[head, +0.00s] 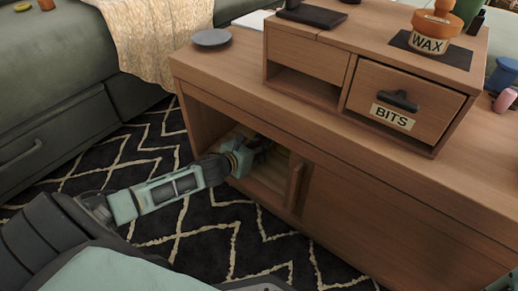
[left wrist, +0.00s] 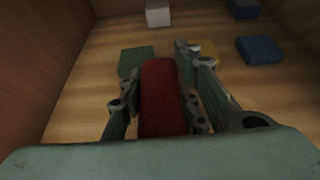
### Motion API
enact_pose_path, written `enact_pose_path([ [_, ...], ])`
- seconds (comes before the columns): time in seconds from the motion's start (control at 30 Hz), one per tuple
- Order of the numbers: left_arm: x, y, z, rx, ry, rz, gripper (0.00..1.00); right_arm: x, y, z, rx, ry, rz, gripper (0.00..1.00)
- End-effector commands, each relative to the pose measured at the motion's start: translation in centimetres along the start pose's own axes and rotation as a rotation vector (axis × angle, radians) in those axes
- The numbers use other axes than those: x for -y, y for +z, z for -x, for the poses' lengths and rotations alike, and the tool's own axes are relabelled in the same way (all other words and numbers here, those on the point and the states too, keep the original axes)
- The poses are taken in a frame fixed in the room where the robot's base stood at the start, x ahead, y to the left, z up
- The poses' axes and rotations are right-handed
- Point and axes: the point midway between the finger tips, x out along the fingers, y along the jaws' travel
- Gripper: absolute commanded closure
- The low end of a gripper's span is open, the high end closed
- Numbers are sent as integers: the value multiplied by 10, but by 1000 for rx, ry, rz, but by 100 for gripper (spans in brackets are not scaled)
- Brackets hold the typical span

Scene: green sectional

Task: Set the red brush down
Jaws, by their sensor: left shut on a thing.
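The red brush (left wrist: 162,100) shows in the left wrist view as a long red block between the fingers of my left gripper (left wrist: 158,72). The gripper is shut on it. The brush points away into the cabinet, over or on the wooden floor; I cannot tell whether it touches. In the head view my left gripper (head: 260,150) reaches into the open left side of the wooden cabinet (head: 390,205), and the brush cannot be made out there. My right gripper is not in view.
Inside the cabinet are a flat green square (left wrist: 136,60) beside the brush's far end, a yellow piece (left wrist: 208,50) partly hidden by a finger, a white block (left wrist: 158,13) and blue blocks (left wrist: 258,50). The cabinet's side wall (left wrist: 38,60) stands at left. A sliding door (head: 330,205) borders the opening.

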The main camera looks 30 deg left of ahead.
Motion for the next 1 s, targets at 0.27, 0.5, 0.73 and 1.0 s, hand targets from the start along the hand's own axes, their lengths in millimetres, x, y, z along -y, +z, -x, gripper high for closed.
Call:
enact_pose_path([
  [0.27, 0, -8, -3, -1, 0, -1, 98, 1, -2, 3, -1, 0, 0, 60],
  [0.5, 0, -15, -4, -8, 2, 0, 62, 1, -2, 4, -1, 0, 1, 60],
  [0.73, 1, -19, -4, -14, 1, 0, 51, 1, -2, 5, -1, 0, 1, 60],
  [1.0, 0, -17, -2, -16, 3, -1, 51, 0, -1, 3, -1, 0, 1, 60],
])
